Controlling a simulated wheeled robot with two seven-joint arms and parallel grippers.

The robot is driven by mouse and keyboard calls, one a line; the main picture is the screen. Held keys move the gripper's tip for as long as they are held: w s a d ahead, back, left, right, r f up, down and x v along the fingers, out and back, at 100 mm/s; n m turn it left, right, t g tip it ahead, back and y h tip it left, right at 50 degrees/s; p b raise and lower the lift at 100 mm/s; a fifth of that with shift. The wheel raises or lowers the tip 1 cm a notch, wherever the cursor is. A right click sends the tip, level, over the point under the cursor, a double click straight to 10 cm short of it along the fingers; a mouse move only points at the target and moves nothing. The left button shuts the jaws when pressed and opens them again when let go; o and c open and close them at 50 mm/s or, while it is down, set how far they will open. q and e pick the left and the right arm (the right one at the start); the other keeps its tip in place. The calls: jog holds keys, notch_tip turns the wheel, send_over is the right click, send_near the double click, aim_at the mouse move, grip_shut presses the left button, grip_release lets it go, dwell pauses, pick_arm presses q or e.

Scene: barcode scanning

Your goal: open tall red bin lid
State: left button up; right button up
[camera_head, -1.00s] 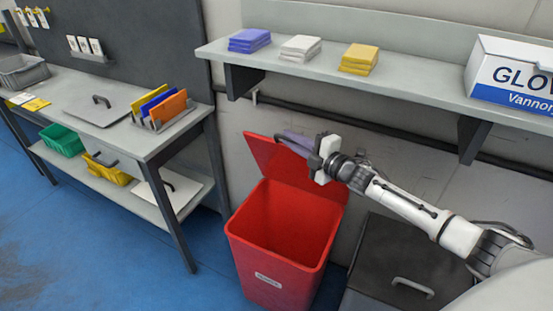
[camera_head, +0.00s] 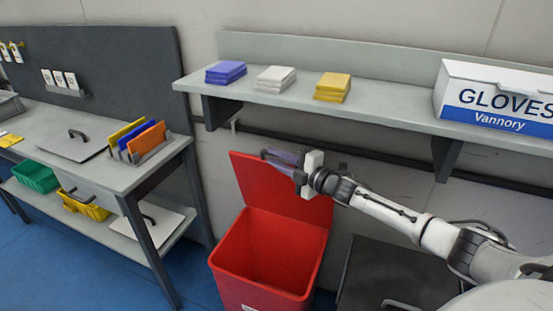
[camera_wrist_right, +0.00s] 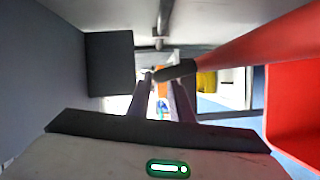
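The tall red bin (camera_head: 235,262) stands below the wall shelf, and its inside shows. Its red lid (camera_head: 247,185) is raised, close to upright at the back of the bin. My right gripper (camera_head: 272,158) is at the lid's upper edge, with its fingers apart. In the right wrist view, the two fingers (camera_wrist_right: 162,85) have a gap between them, and a dark handle-like piece (camera_wrist_right: 176,70) on the red lid (camera_wrist_right: 240,45) lies by the right fingertip. I cannot tell whether they touch. My left gripper is not in view.
A grey shelf (camera_head: 300,100) with cloth stacks and a glove box (camera_head: 490,95) runs above the bin. A dark lidded bin (camera_head: 395,275) stands to the right. A grey workbench (camera_head: 145,178) with coloured folders stands to the left.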

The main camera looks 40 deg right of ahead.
jog(key=shift+s+f, duration=0.1)
jog(key=shift+s, duration=0.05)
jog(key=s+d, duration=0.1)
jog(key=s, duration=0.9)
jog(key=shift+d+r, duration=0.35)
jog(key=shift+r, duration=0.1)
jog(key=shift+f, duration=0.1)
jog(key=s+a+f+m+g+h, duration=0.1)
jog(key=s+a+f+m+g, duration=0.1)
jog(key=s+a+f+m, duration=0.5)
jog(key=s+a+f+m+g, duration=0.1)
jog(key=s+a+f+g, duration=0.3)
jog(key=f, duration=0.6)
jog(key=s+a+f+m+g, duration=0.1)
jog(key=s+a+f+m, duration=0.3)
jog(key=s+a, duration=0.4)
jog(key=s+a+f+m+g, duration=0.1)
jog(key=s+a+f+m, duration=0.3)
jog(key=s+a, duration=0.3)
jog(key=shift+s+a+f+g, duration=0.3)
jog(key=shift+s+a+f, duration=0.15)
jog(key=shift+a, duration=0.7)
